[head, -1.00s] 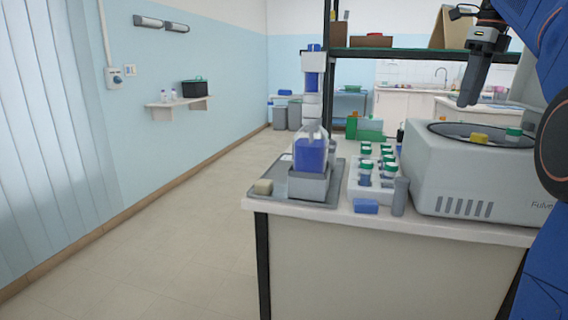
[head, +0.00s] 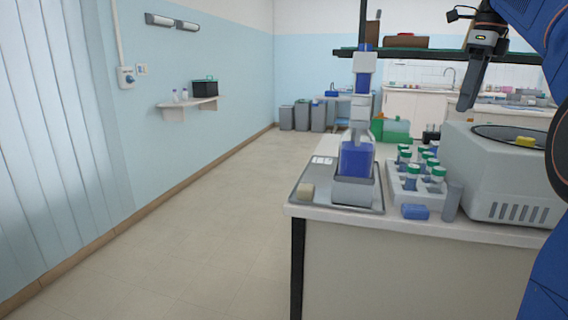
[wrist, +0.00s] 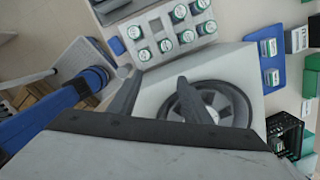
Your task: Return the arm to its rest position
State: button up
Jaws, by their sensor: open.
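My blue arm (head: 548,40) comes in at the right edge of the head view. My gripper (head: 470,90) points down above the bench, by the upper left of the white centrifuge (head: 500,185). In the wrist view the two dark fingers of my gripper (wrist: 158,100) stand apart with nothing between them. Below them lies the centrifuge (wrist: 240,62) with its round dark bowl. The fingertips look apart from it, but the gap is hard to judge.
A rack (head: 400,190) of green-capped bottles stands left of the centrifuge. A grey tray (head: 305,200) holds a blue bottle in a grey stand (head: 355,188). A blue block (head: 415,211) lies at the bench's front edge. A shelf (head: 430,54) spans the back. The floor at left is clear.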

jog(key=s+a+f+n+t, duration=0.2)
jog(key=s+a+f+n, duration=0.8)
jog(key=s+f+n, duration=0.5)
jog(key=s+a+f+n, duration=0.1)
jog(key=s+f+n, duration=0.3)
jog(key=f, duration=0.4)
jog(key=s+a+f+n+t, duration=0.1)
jog(key=s+f+n, duration=0.3)
jog(key=f, duration=0.4)
jog(key=s+a+f+n, duration=0.3)
jog(key=s+f+n, duration=0.1)
jog(key=f, duration=0.5)
jog(key=shift+s+t+h, duration=0.3)
jog(key=shift+s+h, duration=0.1)
jog(key=shift+s, duration=0.45)
